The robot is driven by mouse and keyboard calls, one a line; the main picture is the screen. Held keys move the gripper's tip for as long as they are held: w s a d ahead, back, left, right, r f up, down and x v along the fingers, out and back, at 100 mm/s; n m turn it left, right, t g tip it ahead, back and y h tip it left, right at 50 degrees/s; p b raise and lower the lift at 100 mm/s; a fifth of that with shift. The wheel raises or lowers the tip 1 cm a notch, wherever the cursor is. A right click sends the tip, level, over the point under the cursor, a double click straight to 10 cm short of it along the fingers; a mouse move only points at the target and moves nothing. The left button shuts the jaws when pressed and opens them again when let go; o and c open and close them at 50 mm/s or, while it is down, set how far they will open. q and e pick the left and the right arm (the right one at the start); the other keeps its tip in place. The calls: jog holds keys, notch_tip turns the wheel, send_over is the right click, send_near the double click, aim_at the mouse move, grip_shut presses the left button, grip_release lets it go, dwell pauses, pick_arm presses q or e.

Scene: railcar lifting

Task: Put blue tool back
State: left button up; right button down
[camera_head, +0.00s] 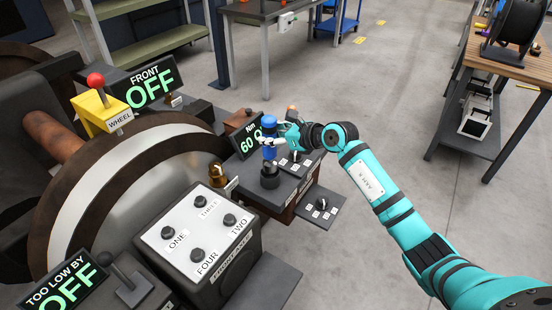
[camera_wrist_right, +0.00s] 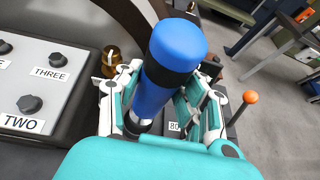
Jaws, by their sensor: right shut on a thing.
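The blue tool (camera_head: 269,129) is an upright blue cylinder with a dark band. In the right wrist view the blue tool (camera_wrist_right: 170,72) stands between the fingers of my right gripper, with its rounded top toward the camera. My right gripper (camera_head: 270,141) is shut on it, above a small black round holder (camera_head: 269,176) on the dark console. In the head view a gap seems to show between tool and holder, but I cannot tell if they touch. The tool's lower end is partly hidden by the fingers. My left gripper is not in view.
A display reading 60 Nm (camera_head: 247,139) stands close behind the tool. A brass knob (camera_head: 217,174) and a white panel with several knobs (camera_head: 200,236) are to the left. An orange-tipped lever (camera_wrist_right: 250,97) is near the right fingers.

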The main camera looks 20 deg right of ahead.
aim_at(275, 151)
jog(key=shift+w+f, duration=0.1)
jog(key=shift+f, duration=2.65)
jog(key=shift+f, duration=0.1)
jog(key=c, duration=0.8)
grip_release()
jog(key=shift+f, duration=0.1)
jog(key=shift+d+r, duration=0.15)
jog(key=shift+r, duration=0.05)
jog(key=v, duration=1.2)
jog(key=shift+f, duration=0.1)
